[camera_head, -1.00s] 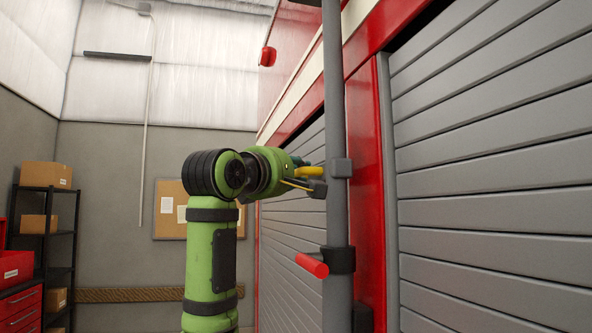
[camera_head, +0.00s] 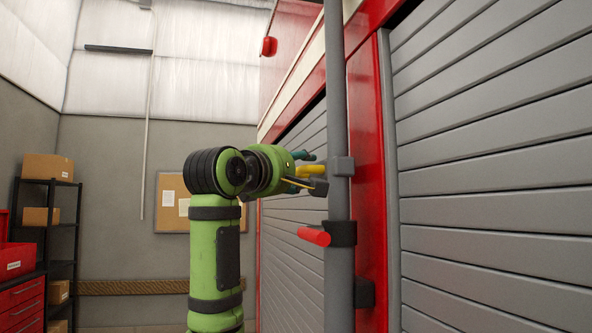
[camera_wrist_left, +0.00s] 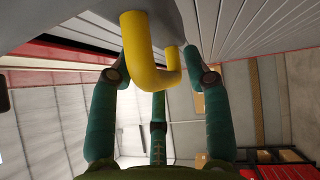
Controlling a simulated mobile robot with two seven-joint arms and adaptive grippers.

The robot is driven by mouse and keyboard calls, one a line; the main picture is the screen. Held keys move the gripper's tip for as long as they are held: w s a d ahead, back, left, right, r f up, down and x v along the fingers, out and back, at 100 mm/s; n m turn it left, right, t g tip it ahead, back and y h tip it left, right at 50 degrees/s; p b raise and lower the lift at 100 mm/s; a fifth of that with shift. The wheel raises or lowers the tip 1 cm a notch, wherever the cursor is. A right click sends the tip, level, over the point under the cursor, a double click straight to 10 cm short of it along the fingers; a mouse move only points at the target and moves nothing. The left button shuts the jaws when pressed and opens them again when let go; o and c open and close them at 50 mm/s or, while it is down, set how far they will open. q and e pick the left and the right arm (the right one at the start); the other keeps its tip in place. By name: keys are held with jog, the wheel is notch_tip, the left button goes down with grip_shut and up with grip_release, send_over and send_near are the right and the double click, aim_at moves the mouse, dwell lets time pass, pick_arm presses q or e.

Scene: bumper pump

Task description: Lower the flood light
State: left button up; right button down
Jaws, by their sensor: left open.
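The flood light's grey pole (camera_head: 337,110) stands upright at the truck's side; the lamp itself is out of view. A yellow handle (camera_head: 311,171) sticks out left from a grey collar (camera_head: 341,166) on the pole. A red lever (camera_head: 313,236) sits on a dark collar a little below it. My left gripper (camera_head: 306,168) is at the yellow handle, its teal fingers spread apart. In the left wrist view the bent yellow handle (camera_wrist_left: 146,62) lies between the open fingers; I cannot tell whether any finger touches it. My right gripper is not in view.
Grey roller shutters (camera_head: 490,170) and a red frame (camera_head: 366,150) are close behind the pole. A black shelf (camera_head: 47,230) with boxes and a red tool cabinet (camera_head: 22,300) stand at the left. There is free room left of my arm.

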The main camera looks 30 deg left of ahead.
pick_arm(q)
jog(key=shift+s, duration=0.1)
jog(key=s+d+f, duration=0.1)
jog(key=s, duration=1)
jog(key=shift+s+f, duration=0.3)
